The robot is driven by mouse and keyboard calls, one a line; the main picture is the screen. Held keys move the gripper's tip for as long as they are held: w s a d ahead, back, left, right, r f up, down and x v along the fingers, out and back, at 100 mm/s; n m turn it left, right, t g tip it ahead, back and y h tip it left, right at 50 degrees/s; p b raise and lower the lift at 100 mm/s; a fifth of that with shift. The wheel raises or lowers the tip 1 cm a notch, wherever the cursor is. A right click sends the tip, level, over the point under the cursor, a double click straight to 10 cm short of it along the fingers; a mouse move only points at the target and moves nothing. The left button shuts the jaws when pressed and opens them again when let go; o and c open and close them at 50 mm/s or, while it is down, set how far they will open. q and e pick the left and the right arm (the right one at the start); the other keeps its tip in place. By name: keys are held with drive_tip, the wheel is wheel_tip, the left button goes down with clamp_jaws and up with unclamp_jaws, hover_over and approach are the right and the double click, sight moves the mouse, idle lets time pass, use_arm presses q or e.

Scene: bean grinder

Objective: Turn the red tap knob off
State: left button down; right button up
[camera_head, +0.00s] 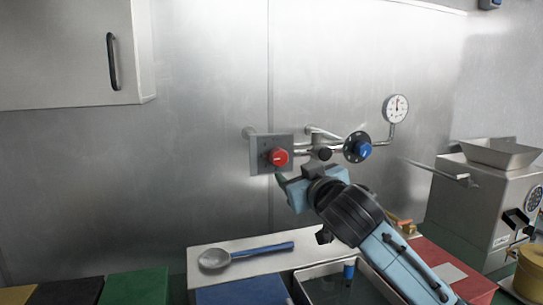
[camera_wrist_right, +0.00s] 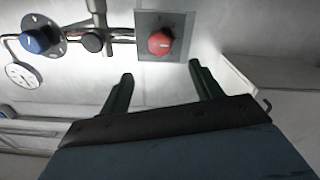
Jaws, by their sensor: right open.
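The red tap knob (camera_head: 278,157) sits on a square grey plate (camera_head: 257,157) on the metal wall. It also shows in the right wrist view (camera_wrist_right: 160,42), with a pale mark across its face. My right gripper (camera_head: 284,181) is just below and in front of the knob in the head view. In the right wrist view its two dark green fingers (camera_wrist_right: 160,72) are spread apart, with nothing between them. The knob lies beyond the fingertips, roughly between their lines, and is not gripped. My left gripper is not in view.
Pipes run right from the plate to a blue knob (camera_head: 363,150) and a round gauge (camera_head: 396,108). Below are a spoon (camera_head: 245,254), a tray (camera_head: 312,271) with a small blue item, and coloured boards. A grinder (camera_head: 487,200) stands at right. The wall left of the plate is clear.

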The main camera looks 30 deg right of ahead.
sight(281, 158)
drive_tip(key=p+x, duration=0.1)
drive_tip(key=x, duration=1)
drive_tip(key=shift+w+r, duration=0.1)
drive_tip(key=shift+w+d, duration=0.1)
drive_tip(key=shift+w, duration=0.35)
drive_tip(key=c, duration=1)
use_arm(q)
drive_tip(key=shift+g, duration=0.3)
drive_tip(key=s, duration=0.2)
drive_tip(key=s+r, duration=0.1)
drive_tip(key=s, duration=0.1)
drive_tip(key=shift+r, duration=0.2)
